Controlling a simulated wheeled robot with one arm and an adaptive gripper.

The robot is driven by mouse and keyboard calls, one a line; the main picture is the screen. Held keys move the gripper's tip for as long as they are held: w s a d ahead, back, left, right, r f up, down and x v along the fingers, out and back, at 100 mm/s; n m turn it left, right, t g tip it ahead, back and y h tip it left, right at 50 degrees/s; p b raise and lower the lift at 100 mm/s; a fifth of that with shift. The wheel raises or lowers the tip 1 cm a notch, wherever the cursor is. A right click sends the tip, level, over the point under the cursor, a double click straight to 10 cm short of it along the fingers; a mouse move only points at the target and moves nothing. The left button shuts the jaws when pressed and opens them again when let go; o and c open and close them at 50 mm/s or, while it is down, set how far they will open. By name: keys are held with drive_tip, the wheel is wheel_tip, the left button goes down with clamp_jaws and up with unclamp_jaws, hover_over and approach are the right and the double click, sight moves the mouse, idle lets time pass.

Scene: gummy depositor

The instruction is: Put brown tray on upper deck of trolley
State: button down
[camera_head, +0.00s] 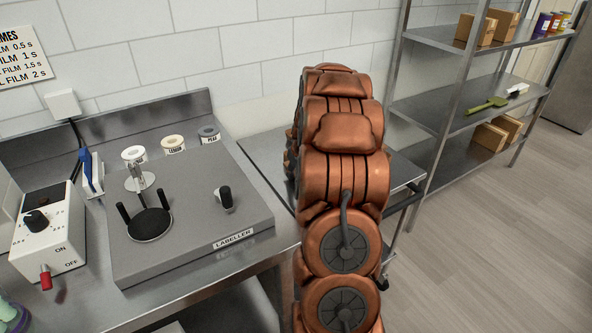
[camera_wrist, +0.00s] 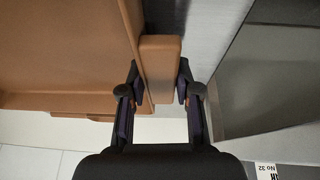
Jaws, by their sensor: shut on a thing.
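In the wrist view the brown tray (camera_wrist: 60,45) fills the upper left. My gripper (camera_wrist: 158,90) is shut on the tray's brown edge piece (camera_wrist: 160,62), with one finger on each side of it. In the head view my copper-coloured arm hides the gripper and the tray. A metal trolley (camera_head: 403,172) stands behind my arm; part of its upper deck and its right-hand handle show. Whether the tray touches the deck cannot be told.
The labeller (camera_head: 190,225) sits on a steel bench at the left, beside a white control box (camera_head: 50,235) with a knob and a red switch. A metal shelf rack (camera_head: 460,110) with cardboard boxes stands at the right. Grey floor (camera_head: 480,255) at the right is clear.

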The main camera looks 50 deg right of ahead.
drive_tip(key=shift+f, duration=0.15)
drive_tip(key=c, duration=0.8)
unclamp_jaws()
drive_tip(key=b+v, duration=0.1)
drive_tip(key=v, duration=1.1)
drive_tip(key=shift+b, duration=0.4)
